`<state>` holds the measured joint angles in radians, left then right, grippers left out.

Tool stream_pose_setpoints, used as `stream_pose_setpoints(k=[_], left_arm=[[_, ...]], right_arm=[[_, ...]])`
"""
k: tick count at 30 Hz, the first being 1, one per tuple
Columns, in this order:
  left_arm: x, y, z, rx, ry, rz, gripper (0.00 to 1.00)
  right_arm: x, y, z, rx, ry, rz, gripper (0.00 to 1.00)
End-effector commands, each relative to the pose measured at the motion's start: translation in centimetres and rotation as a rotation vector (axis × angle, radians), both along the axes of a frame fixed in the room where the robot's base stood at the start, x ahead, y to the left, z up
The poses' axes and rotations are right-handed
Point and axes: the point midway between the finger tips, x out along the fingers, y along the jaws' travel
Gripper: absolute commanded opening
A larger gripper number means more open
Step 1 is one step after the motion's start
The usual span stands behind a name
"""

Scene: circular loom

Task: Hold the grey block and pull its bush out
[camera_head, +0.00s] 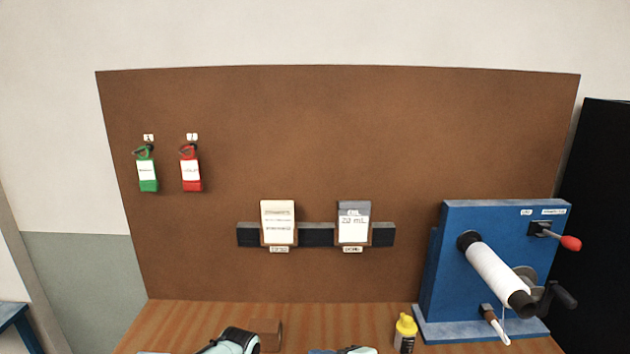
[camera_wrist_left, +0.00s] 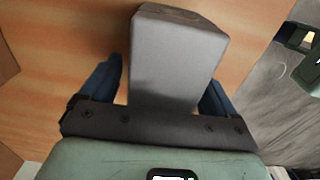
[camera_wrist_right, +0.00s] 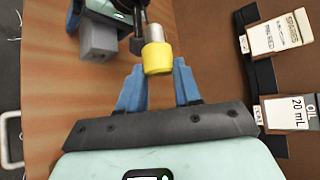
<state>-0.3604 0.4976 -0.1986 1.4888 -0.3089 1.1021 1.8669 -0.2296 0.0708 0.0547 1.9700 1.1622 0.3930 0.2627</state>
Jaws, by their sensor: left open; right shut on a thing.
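The grey block (camera_wrist_left: 172,62) lies between the blue fingers of my left gripper (camera_wrist_left: 160,90), which is open with a narrow gap on each side. The block (camera_wrist_right: 98,40) also shows in the right wrist view, by the left gripper. My right gripper (camera_wrist_right: 157,82) is shut on a yellow-collared piece (camera_wrist_right: 158,60) with a metal cylinder end (camera_wrist_right: 154,33), seemingly the bush. The metal end shows uncovered, apart from the block in the picture. The block is out of sight in the head view. Whether it touches the table is unclear.
A blue machine (camera_head: 450,250) with a white roll and crank stands at right. Two cards (camera_head: 278,222) and (camera_head: 353,223) hang on the brown board.

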Motion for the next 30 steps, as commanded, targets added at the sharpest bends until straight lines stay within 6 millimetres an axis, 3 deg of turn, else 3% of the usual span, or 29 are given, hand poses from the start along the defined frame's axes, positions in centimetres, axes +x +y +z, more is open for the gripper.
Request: stream_pose_setpoints(k=[5,16,30], left_arm=[[0.1,0.0,1.5,-0.001,-0.004,0.000,0.90],[0.2,-0.4,7.3,-0.009,-0.012,-0.006,0.90],[0.0,0.0,8.0,-0.001,-0.002,-0.001,0.90]], right_arm=[[0.0,0.0,0.0,0.000,0.000,0.000,0.00],[0.0,-0.1,-0.5,-0.008,0.008,0.001,0.00],[0.0,0.0,0.0,-0.001,0.001,0.000,0.00]])
